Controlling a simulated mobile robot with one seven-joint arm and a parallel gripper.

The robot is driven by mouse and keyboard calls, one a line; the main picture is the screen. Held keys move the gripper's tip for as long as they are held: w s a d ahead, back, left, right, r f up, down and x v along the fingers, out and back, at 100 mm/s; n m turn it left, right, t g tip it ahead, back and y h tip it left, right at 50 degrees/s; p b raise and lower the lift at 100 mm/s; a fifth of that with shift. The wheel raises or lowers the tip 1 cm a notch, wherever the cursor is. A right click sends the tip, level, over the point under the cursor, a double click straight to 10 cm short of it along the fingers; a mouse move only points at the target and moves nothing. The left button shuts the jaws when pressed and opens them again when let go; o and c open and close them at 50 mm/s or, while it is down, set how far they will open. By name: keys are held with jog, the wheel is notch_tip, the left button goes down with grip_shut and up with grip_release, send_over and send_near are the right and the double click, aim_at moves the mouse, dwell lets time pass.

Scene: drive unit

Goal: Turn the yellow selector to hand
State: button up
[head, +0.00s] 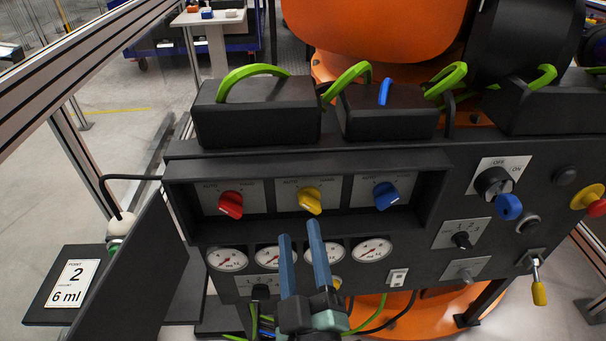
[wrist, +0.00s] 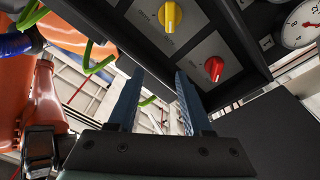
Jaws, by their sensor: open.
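The yellow selector (head: 310,200) is the middle of three knobs in a recessed panel, on a grey plate with AUTO at its upper left and a small label, likely HAND, at its upper right. I cannot tell for sure which label it points to. It also shows at the top of the wrist view (wrist: 170,16). My gripper (head: 299,232) is open and empty, its two blue fingers apart. In the head view its tips are just below the yellow selector, apart from it. In the wrist view the fingers (wrist: 158,76) point below the selector.
The red selector (head: 231,204) is to the left and the blue selector (head: 386,195) to the right, both close by. The recess's dark frame (head: 300,158) surrounds them. Round gauges (head: 372,250) sit below. A key switch (head: 494,183) is farther right.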

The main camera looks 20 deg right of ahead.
aim_at(309, 208)
jog(key=s+d+f+g+p, duration=0.1)
jog(key=s+d+f+g, duration=0.1)
jog(key=s+f, duration=0.15)
jog(key=shift+n+h, duration=0.3)
jog(key=x, duration=1.2)
jog(key=shift+w+a+f, duration=0.15)
jog(key=shift+w+a, duration=0.1)
jog(key=shift+w, duration=0.15)
grip_shut()
